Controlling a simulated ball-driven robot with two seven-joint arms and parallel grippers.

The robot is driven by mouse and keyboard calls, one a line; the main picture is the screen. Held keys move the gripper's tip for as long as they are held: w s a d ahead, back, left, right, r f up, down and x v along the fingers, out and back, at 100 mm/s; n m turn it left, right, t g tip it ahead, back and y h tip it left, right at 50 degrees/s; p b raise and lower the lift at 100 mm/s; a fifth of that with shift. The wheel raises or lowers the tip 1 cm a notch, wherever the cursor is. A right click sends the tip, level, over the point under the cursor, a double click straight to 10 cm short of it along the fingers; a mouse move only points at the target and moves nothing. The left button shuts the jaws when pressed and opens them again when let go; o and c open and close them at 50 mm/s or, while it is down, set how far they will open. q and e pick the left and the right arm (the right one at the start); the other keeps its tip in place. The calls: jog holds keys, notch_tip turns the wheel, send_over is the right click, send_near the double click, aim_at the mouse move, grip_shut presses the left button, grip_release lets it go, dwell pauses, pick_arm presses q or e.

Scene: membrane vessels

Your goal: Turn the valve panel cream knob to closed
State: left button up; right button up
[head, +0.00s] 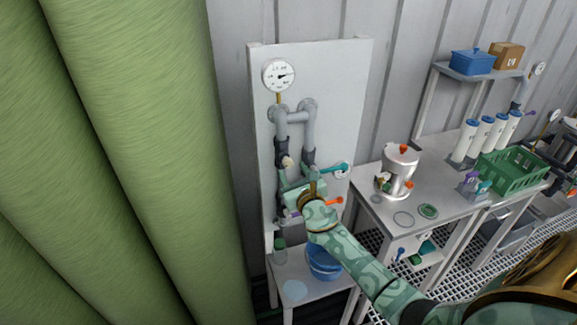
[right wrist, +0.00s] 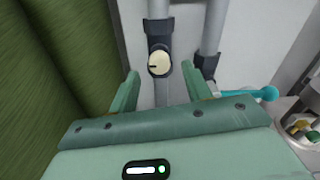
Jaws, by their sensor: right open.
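The valve panel (head: 338,88) is a pale upright board with grey pipes, standing against the corrugated wall in the head view. The cream knob (head: 287,162) sits on a dark valve body on the left pipe. In the right wrist view the cream knob (right wrist: 159,63) is round with a dark mark at its left side. My right gripper (head: 288,181) is just below the knob in the head view. In the right wrist view its open fingers (right wrist: 167,82) stand either side of the left pipe, with the knob beyond them, apparently untouched. My left gripper is out of view.
A teal lever handle (head: 334,168) and an orange handle (head: 333,201) stick out right of the pipes. A gauge (head: 279,75) is above. A blue bowl (head: 323,262) and a jar (head: 279,252) stand below. Green curtains (head: 130,150) fill the left.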

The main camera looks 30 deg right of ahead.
aim_at(289, 165)
jog(key=b+x, duration=0.1)
jog(key=x, duration=0.3)
jog(key=shift+w, duration=0.4)
jog(key=c, duration=1)
